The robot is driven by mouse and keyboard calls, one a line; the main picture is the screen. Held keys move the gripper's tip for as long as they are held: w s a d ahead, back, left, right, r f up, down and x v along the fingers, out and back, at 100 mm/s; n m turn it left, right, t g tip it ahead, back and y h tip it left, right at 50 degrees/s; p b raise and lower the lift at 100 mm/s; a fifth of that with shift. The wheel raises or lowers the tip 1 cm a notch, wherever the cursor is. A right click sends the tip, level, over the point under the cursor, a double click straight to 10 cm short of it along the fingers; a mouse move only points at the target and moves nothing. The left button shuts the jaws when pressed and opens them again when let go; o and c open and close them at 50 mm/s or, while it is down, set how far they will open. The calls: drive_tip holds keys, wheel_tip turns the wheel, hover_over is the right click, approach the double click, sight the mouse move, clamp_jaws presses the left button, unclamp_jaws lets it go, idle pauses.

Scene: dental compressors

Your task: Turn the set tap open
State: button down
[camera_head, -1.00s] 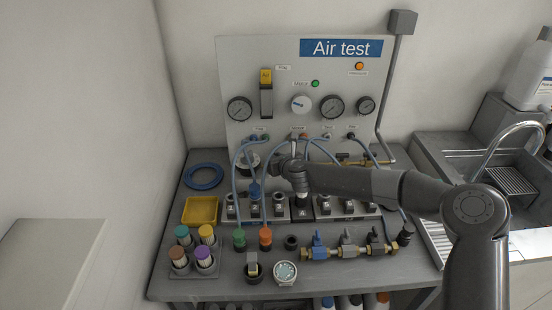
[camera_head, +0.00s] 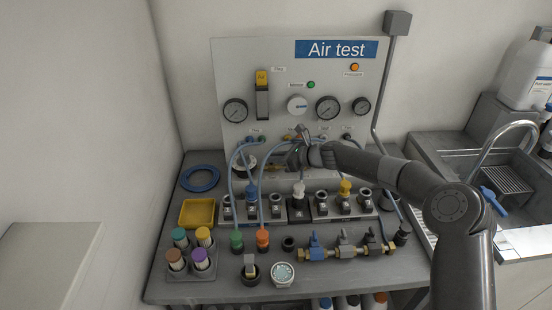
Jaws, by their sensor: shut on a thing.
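My gripper (camera_head: 298,152) is at the lower middle of the Air test panel (camera_head: 232,80), below the row of gauges. It is shut on a small part there, which seems to be the set tap; the gripper hides it, and its handle angle cannot be told. A bit of brass fitting (camera_head: 273,168) shows just left of and below the gripper. On the bench, a separate brass manifold (camera_head: 327,254) carries a blue-handled tap (camera_head: 314,241) and two grey-handled taps (camera_head: 342,238), clear of the gripper.
Blue hoses (camera_head: 262,190) loop close to the gripper. A row of grey blocks (camera_head: 325,207) with a white-topped plug (camera_head: 299,190) and a yellow-topped plug (camera_head: 345,187) stands below it. A yellow tray (camera_head: 198,213) and a sink (camera_head: 470,165) lie to the sides.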

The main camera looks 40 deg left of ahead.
idle(0.3)
drive_tip(key=c, duration=1.4)
unclamp_jaws()
drive_tip(key=shift+g, duration=0.3)
drive_tip(key=shift+c, duration=0.2)
drive_tip(key=v, duration=1)
drive_tip(key=shift+d+r, duration=0.25)
drive_tip(key=shift+d, duration=0.05)
drive_tip(key=shift+o, duration=0.3)
